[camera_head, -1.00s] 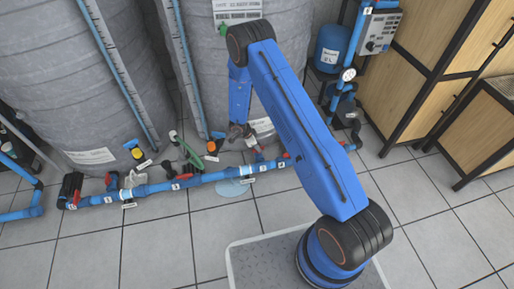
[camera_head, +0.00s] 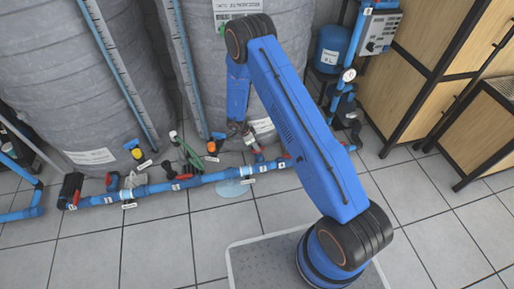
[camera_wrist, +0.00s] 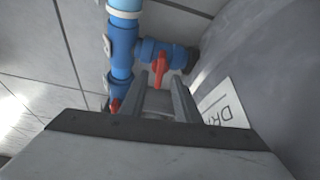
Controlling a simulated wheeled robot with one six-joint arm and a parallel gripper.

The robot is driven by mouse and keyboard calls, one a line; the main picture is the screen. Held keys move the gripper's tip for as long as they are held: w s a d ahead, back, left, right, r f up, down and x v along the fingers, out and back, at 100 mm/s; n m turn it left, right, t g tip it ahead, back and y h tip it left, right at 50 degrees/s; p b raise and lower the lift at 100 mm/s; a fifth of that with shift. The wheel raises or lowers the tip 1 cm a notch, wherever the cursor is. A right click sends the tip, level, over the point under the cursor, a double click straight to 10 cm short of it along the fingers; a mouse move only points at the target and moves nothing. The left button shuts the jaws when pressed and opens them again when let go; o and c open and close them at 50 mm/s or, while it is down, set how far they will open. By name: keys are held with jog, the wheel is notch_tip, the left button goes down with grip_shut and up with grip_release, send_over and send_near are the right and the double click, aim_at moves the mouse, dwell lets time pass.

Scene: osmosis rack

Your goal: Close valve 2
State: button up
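A blue valve with a red handle (camera_wrist: 160,68) shows in the wrist view, on a short branch off the blue pipe (camera_wrist: 123,50), beside the grey tank. My gripper (camera_wrist: 160,80) has its two fingers apart, with the red handle between or just beyond their tips; contact cannot be told. A second red handle (camera_wrist: 114,105) is lower on the pipe, left of my fingers. In the head view my gripper (camera_head: 247,134) is low by the right tank, just above a red valve part (camera_head: 257,152). The number of this valve is not readable.
Grey tanks (camera_head: 60,70) stand behind the floor pipe (camera_head: 210,178), which carries several small valves and labels. A pump and blue vessel (camera_head: 331,45) stand to the right, near wooden cabinets (camera_head: 410,80).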

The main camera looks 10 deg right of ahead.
jog(key=v, duration=1.4)
jog(key=shift+r, duration=0.25)
jog(key=shift+a, duration=0.15)
